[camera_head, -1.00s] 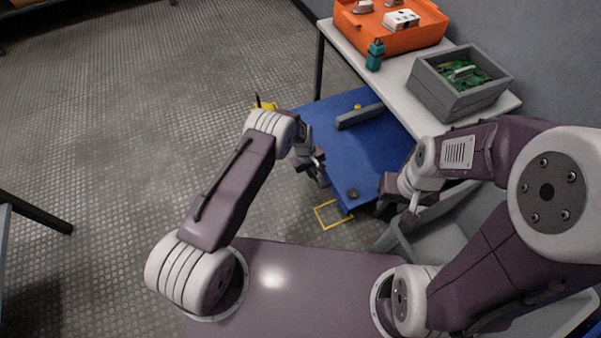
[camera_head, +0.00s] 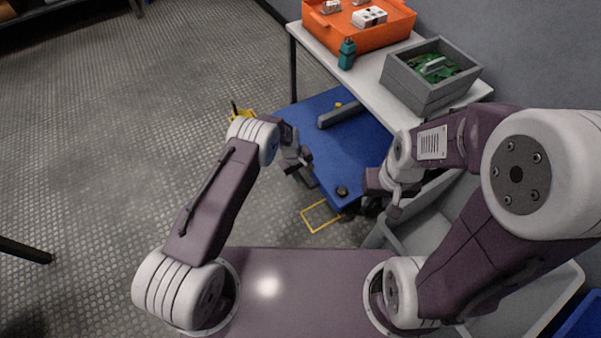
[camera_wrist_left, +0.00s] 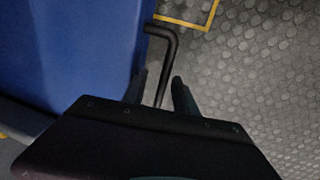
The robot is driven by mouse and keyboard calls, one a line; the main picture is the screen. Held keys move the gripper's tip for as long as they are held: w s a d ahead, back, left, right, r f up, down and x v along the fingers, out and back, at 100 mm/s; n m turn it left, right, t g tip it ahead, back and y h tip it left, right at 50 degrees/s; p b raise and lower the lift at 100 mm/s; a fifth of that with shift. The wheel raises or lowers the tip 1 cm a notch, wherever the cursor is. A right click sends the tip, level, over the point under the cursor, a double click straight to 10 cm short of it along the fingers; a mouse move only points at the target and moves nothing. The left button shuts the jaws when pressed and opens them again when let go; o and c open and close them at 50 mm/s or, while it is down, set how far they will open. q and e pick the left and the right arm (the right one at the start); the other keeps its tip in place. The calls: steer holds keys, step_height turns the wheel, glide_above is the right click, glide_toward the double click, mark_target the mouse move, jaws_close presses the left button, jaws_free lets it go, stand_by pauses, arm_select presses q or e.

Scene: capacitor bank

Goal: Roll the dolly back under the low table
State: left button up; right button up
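The blue dolly (camera_head: 350,150) stands on the floor beside the low table (camera_head: 366,77); the tabletop hides its far right edge, and most of its deck shows. A grey bar and a black knob are on the deck. My left gripper (camera_head: 303,164) is at the dolly's near left side. In the left wrist view its fingers (camera_wrist_left: 160,92) are apart, with a thin black bent bar (camera_wrist_left: 168,58) between them beside the blue dolly side; gaps show on both sides. My right gripper (camera_head: 393,205) is near the dolly's near right corner; its fingers are unclear.
An orange tray (camera_head: 375,35), a teal bottle (camera_head: 346,55) and a grey crate (camera_head: 410,93) stand on the table. A yellow outline (camera_head: 321,215) marks the floor before the dolly. A grey bin (camera_head: 425,230) is beneath my right arm. Floor at left is open.

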arm_select(q)
step_height(320, 180, up, 9)
steer(key=s+a+p, duration=0.1)
steer(key=p, duration=0.5)
steer(key=shift+a+p, duration=0.3)
steer(key=shift+p, duration=0.05)
